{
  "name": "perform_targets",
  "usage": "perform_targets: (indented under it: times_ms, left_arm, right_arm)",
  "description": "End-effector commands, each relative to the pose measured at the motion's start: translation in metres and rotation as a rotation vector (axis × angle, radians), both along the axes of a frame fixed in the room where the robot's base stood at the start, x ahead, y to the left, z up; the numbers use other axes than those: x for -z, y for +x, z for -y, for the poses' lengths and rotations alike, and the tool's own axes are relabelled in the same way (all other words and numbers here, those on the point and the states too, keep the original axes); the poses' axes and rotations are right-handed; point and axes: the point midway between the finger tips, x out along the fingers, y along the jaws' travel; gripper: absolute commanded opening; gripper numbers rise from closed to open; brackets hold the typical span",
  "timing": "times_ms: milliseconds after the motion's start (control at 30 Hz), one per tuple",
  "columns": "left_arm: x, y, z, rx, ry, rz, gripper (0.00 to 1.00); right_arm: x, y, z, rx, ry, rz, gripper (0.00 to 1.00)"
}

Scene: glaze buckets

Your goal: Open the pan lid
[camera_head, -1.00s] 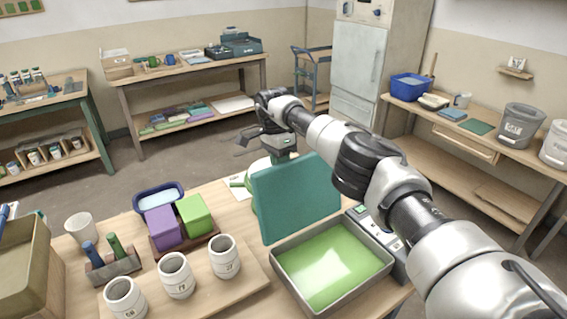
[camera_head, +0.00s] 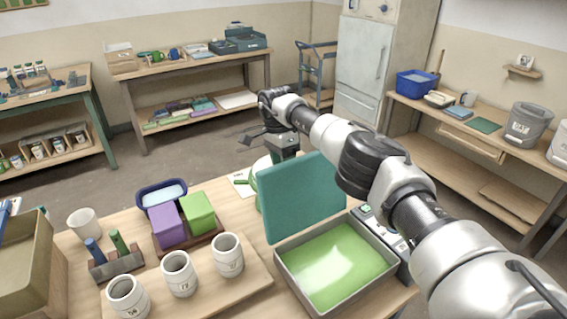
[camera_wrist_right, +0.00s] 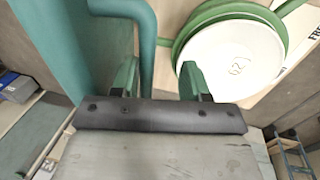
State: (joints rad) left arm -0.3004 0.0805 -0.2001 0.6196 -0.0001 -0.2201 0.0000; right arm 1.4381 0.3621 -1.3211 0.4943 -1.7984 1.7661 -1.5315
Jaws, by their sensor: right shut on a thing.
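The pan (camera_head: 360,293) is a grey rectangular tray of green glaze on the table front. Its teal lid (camera_head: 300,195) stands nearly upright at the pan's back left edge, leaving the glaze uncovered. My right gripper (camera_head: 286,146) is behind the lid, its fingertips hidden there in the head view. In the right wrist view the lid (camera_wrist_right: 45,40) is at the left, and its teal bar handle (camera_wrist_right: 148,45) runs between the green fingers of my right gripper (camera_wrist_right: 160,80), close to the left one. The gripper is shut on the handle. My left gripper is not in view.
White cups (camera_head: 179,273) stand on a board left of the pan. Purple (camera_head: 168,225) and green blocks (camera_head: 197,212) sit behind them. A control box (camera_head: 388,232) adjoins the pan's right side. A round white-topped container (camera_wrist_right: 232,58) with a green rim is near my right gripper.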

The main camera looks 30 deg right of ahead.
Motion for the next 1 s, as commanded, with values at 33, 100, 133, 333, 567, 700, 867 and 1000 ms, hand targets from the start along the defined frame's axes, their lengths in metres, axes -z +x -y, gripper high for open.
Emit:
perform_targets:
  times_ms: [33,100,133,333,567,700,867,1000]
  left_arm:
    - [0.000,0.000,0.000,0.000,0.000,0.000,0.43]
    - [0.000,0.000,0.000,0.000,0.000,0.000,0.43]
    - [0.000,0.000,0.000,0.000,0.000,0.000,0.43]
    - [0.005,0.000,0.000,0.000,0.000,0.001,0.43]
    - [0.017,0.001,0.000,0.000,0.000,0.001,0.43]
    - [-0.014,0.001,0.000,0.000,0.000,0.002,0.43]
    - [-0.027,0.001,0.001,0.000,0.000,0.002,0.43]
    - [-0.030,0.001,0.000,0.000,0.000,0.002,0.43]
  right_arm:
    - [-0.002,0.001,0.000,0.001,0.000,0.006,0.40]
    - [-0.002,0.001,0.000,0.001,0.000,0.006,0.40]
    - [-0.002,0.001,0.000,0.001,0.000,0.006,0.40]
    - [-0.012,0.004,0.000,0.002,0.000,0.010,0.40]
    - [-0.054,0.011,-0.002,0.003,-0.001,0.011,0.40]
    - [-0.070,0.012,-0.003,0.002,0.002,0.001,0.40]
    - [-0.075,0.013,-0.002,0.001,0.001,0.001,0.40]
    - [-0.076,0.013,-0.002,0.000,-0.001,0.002,0.40]
